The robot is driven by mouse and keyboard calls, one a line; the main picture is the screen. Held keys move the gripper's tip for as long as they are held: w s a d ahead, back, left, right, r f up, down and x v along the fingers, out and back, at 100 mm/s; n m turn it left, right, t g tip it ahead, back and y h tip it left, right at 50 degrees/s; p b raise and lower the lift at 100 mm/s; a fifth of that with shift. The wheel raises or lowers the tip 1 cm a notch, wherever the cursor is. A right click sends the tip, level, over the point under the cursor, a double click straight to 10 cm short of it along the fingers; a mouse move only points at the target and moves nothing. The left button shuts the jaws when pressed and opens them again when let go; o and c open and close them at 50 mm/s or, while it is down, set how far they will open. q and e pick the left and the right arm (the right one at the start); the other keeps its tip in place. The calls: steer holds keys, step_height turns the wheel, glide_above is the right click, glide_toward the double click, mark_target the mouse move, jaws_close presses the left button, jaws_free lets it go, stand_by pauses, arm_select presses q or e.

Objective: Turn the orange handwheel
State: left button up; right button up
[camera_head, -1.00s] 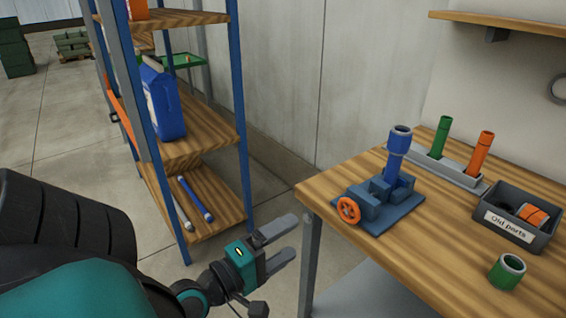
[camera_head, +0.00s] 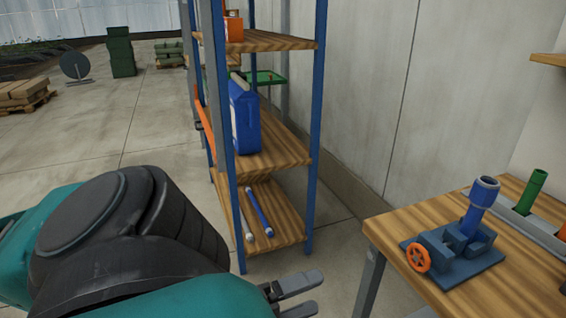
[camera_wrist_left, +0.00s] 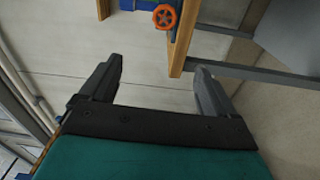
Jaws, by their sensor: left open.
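The orange handwheel (camera_head: 418,257) is on the front left side of a blue vise-like fixture (camera_head: 458,250) at the near left corner of the wooden bench. A blue pipe (camera_head: 478,205) stands tilted in the fixture. My left gripper (camera_head: 312,292) is left of the bench, low in the head view, open and apart from the handwheel. In the left wrist view the open fingers (camera_wrist_left: 155,85) have nothing between them, and the handwheel (camera_wrist_left: 166,16) shows beyond them at the top. My right gripper is not in view.
The wooden bench (camera_head: 500,295) has its edge and leg close to the gripper. A shelf rack (camera_head: 318,130) with a blue container (camera_head: 243,120) and two tubes stands to the left. A green pipe (camera_head: 531,190) stands at the bench's back. Open floor lies between rack and bench.

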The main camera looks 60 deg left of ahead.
arm_select(q)
steer(key=shift+s+a+p, duration=0.1)
steer(key=shift+s+p, duration=0.95)
steer(key=shift+s, duration=1.1)
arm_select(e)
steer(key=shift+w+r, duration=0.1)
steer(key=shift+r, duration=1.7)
